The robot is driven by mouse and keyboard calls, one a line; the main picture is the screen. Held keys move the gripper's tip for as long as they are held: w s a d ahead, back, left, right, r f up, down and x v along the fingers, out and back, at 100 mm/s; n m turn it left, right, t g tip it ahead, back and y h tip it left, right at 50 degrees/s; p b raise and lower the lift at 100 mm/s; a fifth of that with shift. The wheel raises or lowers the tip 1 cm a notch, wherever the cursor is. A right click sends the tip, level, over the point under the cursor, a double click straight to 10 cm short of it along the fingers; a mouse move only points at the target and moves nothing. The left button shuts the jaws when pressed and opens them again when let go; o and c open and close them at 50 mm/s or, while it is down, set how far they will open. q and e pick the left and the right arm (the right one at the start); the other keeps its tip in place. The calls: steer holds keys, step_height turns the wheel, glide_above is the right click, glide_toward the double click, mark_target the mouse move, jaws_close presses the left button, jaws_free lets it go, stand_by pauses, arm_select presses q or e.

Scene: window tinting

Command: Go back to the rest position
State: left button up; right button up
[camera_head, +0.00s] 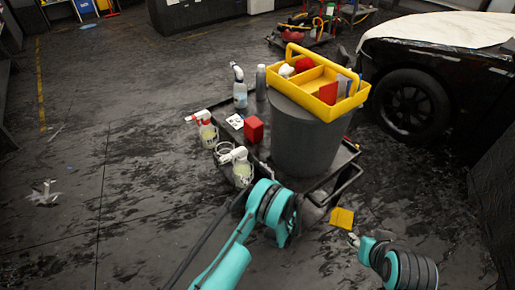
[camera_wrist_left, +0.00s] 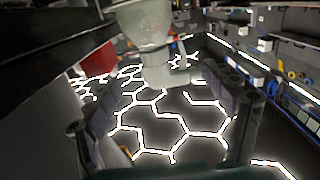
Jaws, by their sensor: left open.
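My left arm comes in from the lower left in the head view, with its teal wrist at the near edge of the black cart (camera_head: 345,165). The wrist hides most of the hand there. My right arm's teal and black wrist (camera_head: 400,265) is at the lower right.
A car (camera_head: 440,60) stands at the right. The floor at left is mostly clear.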

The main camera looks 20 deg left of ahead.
arm_select(q)
step_height(320, 180, up, 11)
steer(key=w+a+m+g+h, duration=0.1)
steer(key=a+m+g+h, duration=0.1)
steer(key=m+h, duration=0.1)
steer(key=s+a+r+m+g+h, duration=0.1)
steer(key=s+a+r+m+h, duration=0.15)
steer(key=s+r, duration=0.55)
steer(key=s+d+r+m+h, duration=0.1)
steer(key=s+d+h, duration=0.1)
steer(key=s, duration=0.6)
steer(key=s+d+r+m+h, duration=0.2)
steer(key=s+d+h, duration=0.1)
steer(key=s, duration=0.6)
steer(key=s+d+r+m+h, duration=0.2)
steer(key=s+h, duration=0.1)
steer(key=s, duration=0.6)
steer(key=shift+s+d+r+g+h, duration=0.2)
steer(key=shift+s+r+g+h, duration=0.05)
steer(key=shift+g+h, duration=0.15)
